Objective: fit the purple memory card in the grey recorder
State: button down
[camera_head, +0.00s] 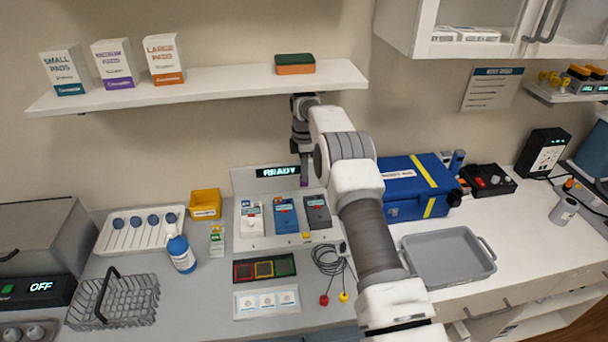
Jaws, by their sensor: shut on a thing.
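My gripper (304,168) points down in front of the back panel and is shut on the purple memory card (304,183). Only a small purple piece of the card shows below the fingers. The dark grey recorder (318,213) is the rightmost of three devices on a white stand. The card appears above and slightly left of its upper end, apart from it as far as I can tell. The slot is too small to make out.
A blue recorder (285,217) and a white one (251,221) sit to the left on the same stand (275,243). A lit "READY" display (278,171) is behind. A cable (331,262) lies in front, and a blue case (405,205) stands right, beyond my arm.

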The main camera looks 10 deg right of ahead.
jog(key=shift+w+d+f+b, duration=0.1)
jog(key=shift+d+f+b, duration=0.25)
jog(key=shift+f, duration=0.5)
jog(key=shift+w+d+f+b, duration=0.1)
jog(key=shift+d+f+b, duration=0.3)
jog(key=shift+f, duration=0.5)
jog(key=shift+d+f+b, duration=0.2)
jog(key=shift+f+b, duration=0.25)
jog(key=shift+f, duration=0.4)
jog(key=shift+f+b, duration=1.2)
jog(key=shift+f, duration=0.05)
dwell(1.7)
jog(key=c, duration=1.2)
grip_release()
jog(key=shift+r, duration=0.1)
jog(key=shift+r+p, duration=0.85)
jog(key=shift+r, duration=1.1)
jog(key=shift+o, duration=0.2)
